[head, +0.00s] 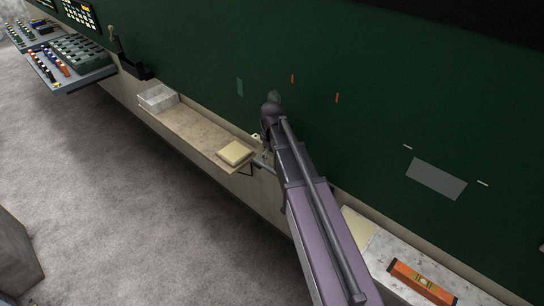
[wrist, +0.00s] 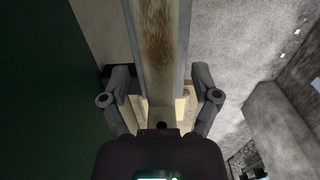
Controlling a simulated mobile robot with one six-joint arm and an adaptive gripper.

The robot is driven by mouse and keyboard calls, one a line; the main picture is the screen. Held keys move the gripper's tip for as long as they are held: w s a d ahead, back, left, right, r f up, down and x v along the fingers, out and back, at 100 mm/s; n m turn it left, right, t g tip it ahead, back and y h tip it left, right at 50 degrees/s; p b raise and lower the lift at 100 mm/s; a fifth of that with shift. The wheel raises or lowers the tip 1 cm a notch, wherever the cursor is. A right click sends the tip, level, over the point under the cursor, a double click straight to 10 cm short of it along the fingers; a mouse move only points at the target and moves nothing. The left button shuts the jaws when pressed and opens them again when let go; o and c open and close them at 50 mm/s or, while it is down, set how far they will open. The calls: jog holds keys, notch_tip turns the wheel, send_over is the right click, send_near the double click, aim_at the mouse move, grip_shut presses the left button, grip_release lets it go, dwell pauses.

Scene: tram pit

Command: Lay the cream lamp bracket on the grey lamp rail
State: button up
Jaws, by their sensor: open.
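My gripper (wrist: 160,96) is open, with its two fingers on either side of a long stained strip with grey edges (wrist: 157,45) in the wrist view. Whether the fingers touch it cannot be told. Cream parts (wrist: 182,106) show between the fingers, beside the lower end of this strip. In the head view my gripper (head: 263,140) is at the right end of a shelf, partly hidden by my arm. A small cream piece (head: 257,137) shows beside it, perhaps the lamp bracket. A flat cream block (head: 235,152) lies on the shelf end. I cannot clearly make out the grey lamp rail.
The stained shelf (head: 195,130) runs along the green wall (head: 200,50), with a white tray (head: 158,97) at its far end. An orange spirit level (head: 423,281) lies on a pale ledge at lower right. A grey rectangle (head: 437,178) marks the wall.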

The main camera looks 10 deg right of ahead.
jog(key=shift+r, duration=0.15)
notch_tip(320, 180, up, 9)
jog(key=p, duration=0.9)
dwell(1.0)
jog(key=s+f+m+b, duration=0.2)
jog(key=s+m, duration=0.5)
jog(key=s, duration=1)
jog(key=shift+d+f+b, duration=0.3)
jog(key=shift+f+b, duration=0.05)
jog(key=shift+f, duration=0.15)
jog(key=shift+s, duration=0.1)
dwell(1.2)
